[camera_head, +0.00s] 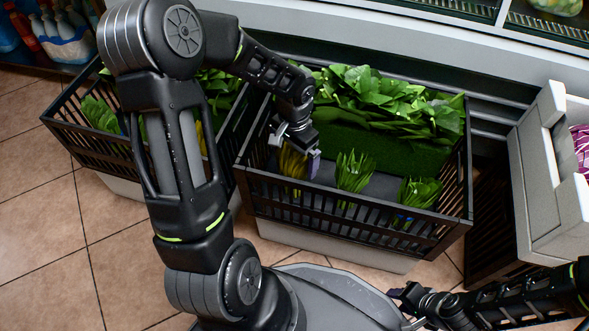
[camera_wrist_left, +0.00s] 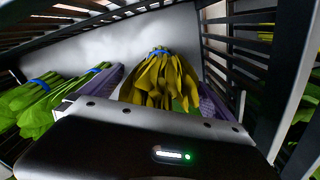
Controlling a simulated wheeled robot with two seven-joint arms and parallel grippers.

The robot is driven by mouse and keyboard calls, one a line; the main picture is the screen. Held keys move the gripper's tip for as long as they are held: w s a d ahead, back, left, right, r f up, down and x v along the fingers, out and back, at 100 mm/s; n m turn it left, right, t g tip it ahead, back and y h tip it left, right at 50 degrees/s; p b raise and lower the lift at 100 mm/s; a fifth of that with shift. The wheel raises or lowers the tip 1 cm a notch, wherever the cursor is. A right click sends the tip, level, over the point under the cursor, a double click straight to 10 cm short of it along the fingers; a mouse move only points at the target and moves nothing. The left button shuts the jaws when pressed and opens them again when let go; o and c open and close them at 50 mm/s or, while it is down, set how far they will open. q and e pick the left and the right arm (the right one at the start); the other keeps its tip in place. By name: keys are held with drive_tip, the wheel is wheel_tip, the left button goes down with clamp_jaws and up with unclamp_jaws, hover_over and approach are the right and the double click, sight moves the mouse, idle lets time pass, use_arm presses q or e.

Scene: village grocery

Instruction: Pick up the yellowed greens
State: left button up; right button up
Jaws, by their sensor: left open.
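The yellowed greens (camera_head: 292,164) are a bunch of yellow leaves at the front left of the middle black crate (camera_head: 345,213). In the left wrist view the yellowed bunch (camera_wrist_left: 160,80) has a blue band at its far end and lies between my two finger pads. My left gripper (camera_head: 297,152) is open, reaching down into the crate right at the bunch; it also shows in the left wrist view (camera_wrist_left: 160,92). Part of the bunch is hidden behind the gripper in the head view. My right gripper (camera_head: 408,300) is low at the front right, outside the crate; its jaw state is unclear.
Green bunches (camera_head: 353,172) stand in the same crate, right of the yellowed one. Leafy greens (camera_head: 385,100) fill a raised green bed behind. Another black crate (camera_head: 88,140) stands left, partly behind my arm. A pale bin (camera_head: 550,190) stands at the right.

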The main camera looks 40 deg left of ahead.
use_arm(q)
drive_tip(key=c, duration=1.8)
drive_tip(key=shift+c, duration=0.2)
wheel_tip(320, 180, up, 10)
drive_tip(key=p, duration=0.4)
drive_tip(key=shift+p, duration=0.35)
